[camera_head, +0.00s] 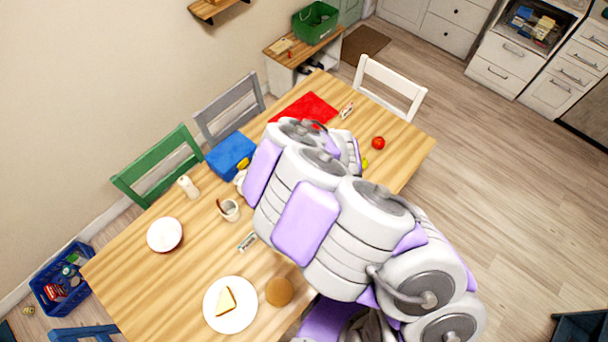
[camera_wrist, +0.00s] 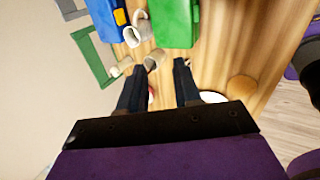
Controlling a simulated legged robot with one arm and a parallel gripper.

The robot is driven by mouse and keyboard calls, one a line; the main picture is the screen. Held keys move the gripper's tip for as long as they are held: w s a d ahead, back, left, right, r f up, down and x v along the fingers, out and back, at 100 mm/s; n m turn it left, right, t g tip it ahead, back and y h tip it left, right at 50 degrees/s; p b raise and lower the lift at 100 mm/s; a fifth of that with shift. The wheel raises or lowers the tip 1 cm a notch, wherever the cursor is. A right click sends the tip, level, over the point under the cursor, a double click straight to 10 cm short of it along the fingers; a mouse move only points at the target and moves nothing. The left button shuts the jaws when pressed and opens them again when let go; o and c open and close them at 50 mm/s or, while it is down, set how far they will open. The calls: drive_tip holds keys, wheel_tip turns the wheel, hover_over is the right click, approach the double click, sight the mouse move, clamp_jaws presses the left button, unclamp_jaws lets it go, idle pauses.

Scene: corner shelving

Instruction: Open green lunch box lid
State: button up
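The green lunch box (camera_wrist: 175,24) shows at the top middle of the wrist view, partly cut off by the frame edge. It appears closed, but its lid seam is hard to make out. In the head view my arm hides it. My gripper (camera_wrist: 159,67) is open, with its two dark fingers apart and nothing held. The fingertips are short of the green box and apart from it in the picture. My gripper is hidden behind my arm in the head view.
A blue box (camera_head: 230,155) with a yellow part and a mug (camera_wrist: 138,31) stand near the green box. A cup (camera_head: 229,210), plates (camera_head: 232,318) and a red flat item (camera_head: 305,108) are on the wooden table (camera_head: 150,290). Chairs (camera_head: 160,165) line its left side.

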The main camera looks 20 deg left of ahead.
drive_tip(key=shift+r, duration=0.15)
drive_tip(key=p+v, duration=0.4)
drive_tip(key=v, duration=1.3)
